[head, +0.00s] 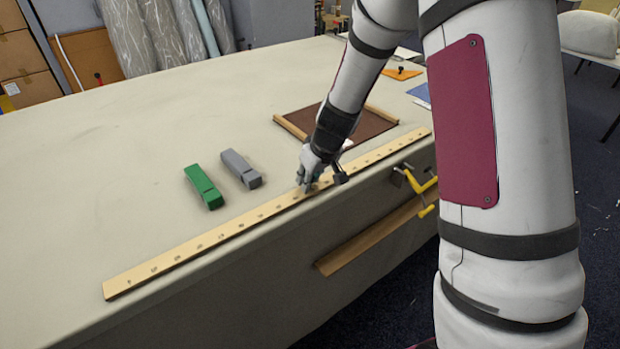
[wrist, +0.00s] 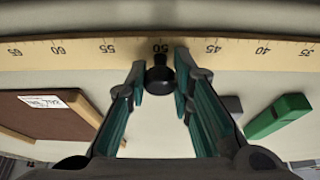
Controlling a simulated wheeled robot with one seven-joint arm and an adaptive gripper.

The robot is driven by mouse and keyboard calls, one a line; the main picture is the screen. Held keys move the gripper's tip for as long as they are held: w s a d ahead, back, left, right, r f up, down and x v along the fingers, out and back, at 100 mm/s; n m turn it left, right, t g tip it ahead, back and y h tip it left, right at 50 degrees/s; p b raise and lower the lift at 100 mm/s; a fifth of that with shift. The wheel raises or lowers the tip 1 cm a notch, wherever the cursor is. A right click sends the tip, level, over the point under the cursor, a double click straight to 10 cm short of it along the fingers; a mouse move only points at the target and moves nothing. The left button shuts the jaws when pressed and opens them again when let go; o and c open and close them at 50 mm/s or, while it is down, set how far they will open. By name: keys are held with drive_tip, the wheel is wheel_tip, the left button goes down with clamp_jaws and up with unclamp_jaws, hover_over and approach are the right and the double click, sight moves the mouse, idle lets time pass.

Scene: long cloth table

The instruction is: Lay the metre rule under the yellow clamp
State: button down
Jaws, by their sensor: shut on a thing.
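The metre rule (head: 205,243) is a long pale wooden strip with printed numbers, lying along the table's front edge. In the wrist view the rule (wrist: 85,52) crosses the top, with a black knob (wrist: 159,76) near its 50 mark. My gripper (head: 310,180) is at the rule's middle; in the wrist view its teal fingers (wrist: 159,80) are shut on the knob. The yellow clamp (head: 418,184) is on the table's front edge near the rule's right end. The rule's edge runs just behind the clamp in the head view; I cannot tell whether any of it is beneath the jaw.
A green block (head: 203,187) and a grey block (head: 240,168) lie behind the rule. A brown board with wooden strips (head: 303,118) lies beyond my gripper. A wooden ledge (head: 365,240) runs along the table's front side. The table's left part is clear.

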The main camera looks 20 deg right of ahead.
drive_tip(key=shift+f, duration=0.1)
drive_tip(key=c, duration=1.4)
unclamp_jaws()
drive_tip(key=shift+r, duration=0.25)
drive_tip(key=s+a+r+m+p, duration=0.1)
drive_tip(key=s+r, duration=1.7)
drive_tip(key=r, duration=0.4)
drive_tip(key=s+m, duration=0.1)
drive_tip(key=s, duration=0.3)
drive_tip(key=s+d+r+h, duration=0.1)
drive_tip(key=s, duration=0.4)
drive_tip(key=s+r+m, duration=0.1)
drive_tip(key=s, duration=0.4)
drive_tip(key=shift+s+d+r+m+h, duration=0.1)
drive_tip(key=shift+d+r+m+h, duration=0.1)
drive_tip(key=shift+m+h, duration=0.1)
